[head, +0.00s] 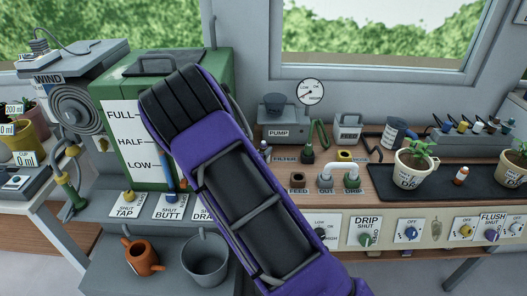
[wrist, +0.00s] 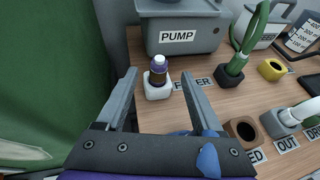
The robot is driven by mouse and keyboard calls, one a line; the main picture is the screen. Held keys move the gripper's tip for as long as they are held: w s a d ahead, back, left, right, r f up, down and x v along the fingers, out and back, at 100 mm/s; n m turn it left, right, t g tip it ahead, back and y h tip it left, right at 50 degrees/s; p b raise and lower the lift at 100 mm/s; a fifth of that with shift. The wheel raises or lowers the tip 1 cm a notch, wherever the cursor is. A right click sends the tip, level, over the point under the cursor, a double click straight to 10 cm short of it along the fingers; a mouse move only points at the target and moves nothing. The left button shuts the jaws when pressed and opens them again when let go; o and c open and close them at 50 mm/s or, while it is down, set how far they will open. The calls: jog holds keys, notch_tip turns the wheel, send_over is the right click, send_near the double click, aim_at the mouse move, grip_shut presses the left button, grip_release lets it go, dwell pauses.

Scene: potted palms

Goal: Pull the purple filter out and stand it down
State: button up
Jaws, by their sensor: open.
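My gripper is hidden behind my arm in the head view.
The grey pump box (wrist: 178,33) stands right behind the filter. A green hose (wrist: 250,35) rises from a dark socket to its right. FEED (wrist: 240,128) and OUT (wrist: 280,122) sockets lie nearer right. The green tank (wrist: 40,80) is at left. Bare wood lies between the sockets.

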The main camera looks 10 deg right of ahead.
aim_at(262, 146)
jog(key=x, duration=0.5)
jog(key=shift+a+f, duration=0.1)
jog(key=shift+f, duration=0.05)
jog(key=shift+s, duration=0.1)
grip_shut()
